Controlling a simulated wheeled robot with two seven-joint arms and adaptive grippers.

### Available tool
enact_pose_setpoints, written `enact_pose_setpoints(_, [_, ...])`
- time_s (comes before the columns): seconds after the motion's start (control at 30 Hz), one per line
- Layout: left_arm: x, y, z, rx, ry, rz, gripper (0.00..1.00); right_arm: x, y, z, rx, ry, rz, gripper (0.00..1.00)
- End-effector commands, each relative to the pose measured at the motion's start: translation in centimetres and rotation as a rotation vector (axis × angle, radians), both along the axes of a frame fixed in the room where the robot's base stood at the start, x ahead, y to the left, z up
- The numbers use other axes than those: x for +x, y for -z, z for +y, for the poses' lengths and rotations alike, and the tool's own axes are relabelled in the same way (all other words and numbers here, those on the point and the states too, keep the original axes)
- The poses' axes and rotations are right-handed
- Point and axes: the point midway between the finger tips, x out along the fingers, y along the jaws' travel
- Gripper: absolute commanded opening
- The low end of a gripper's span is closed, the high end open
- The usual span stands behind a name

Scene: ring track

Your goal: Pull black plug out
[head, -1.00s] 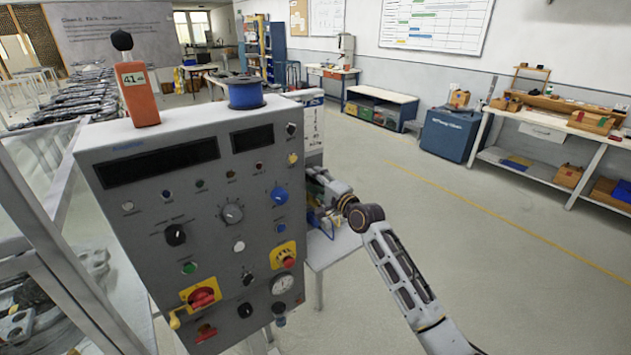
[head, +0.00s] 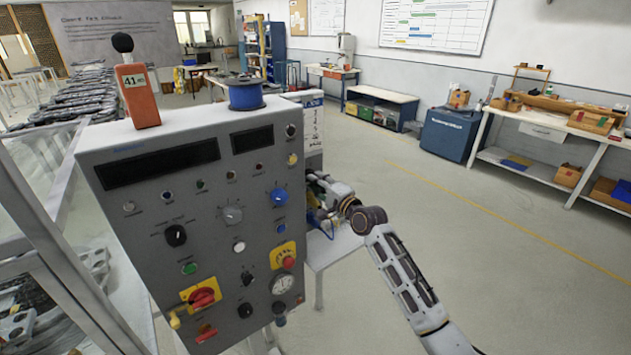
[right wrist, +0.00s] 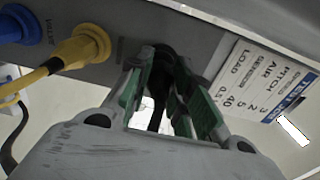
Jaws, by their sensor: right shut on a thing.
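The black plug (right wrist: 162,58) is in the right wrist view, at the side of the grey console (right wrist: 125,25), with a black cable (right wrist: 155,115) running back from it. My right gripper (right wrist: 166,66) is shut on it, its green-padded fingers on either side. The fingers hide part of the plug, and I cannot tell how far it sits in its socket. In the head view my right gripper (head: 322,188) is at the console's right side, partly hidden by the console. My left gripper is not in view.
A yellow plug (right wrist: 84,46) with a yellow cable and a blue plug (right wrist: 10,26) sit left of the black one. A white label card (right wrist: 262,78) is to the right. The grey console (head: 205,245) fills the head view's left middle. Floor (head: 490,260) to the right is clear.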

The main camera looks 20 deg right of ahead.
Motion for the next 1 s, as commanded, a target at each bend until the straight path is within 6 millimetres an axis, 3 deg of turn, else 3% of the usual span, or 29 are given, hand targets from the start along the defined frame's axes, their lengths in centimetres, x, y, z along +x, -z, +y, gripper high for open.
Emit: enact_pose_setpoints(1.0, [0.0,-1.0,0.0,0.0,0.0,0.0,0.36,-2.3,-0.1,-0.8,-0.001,0.0,0.0,0.0])
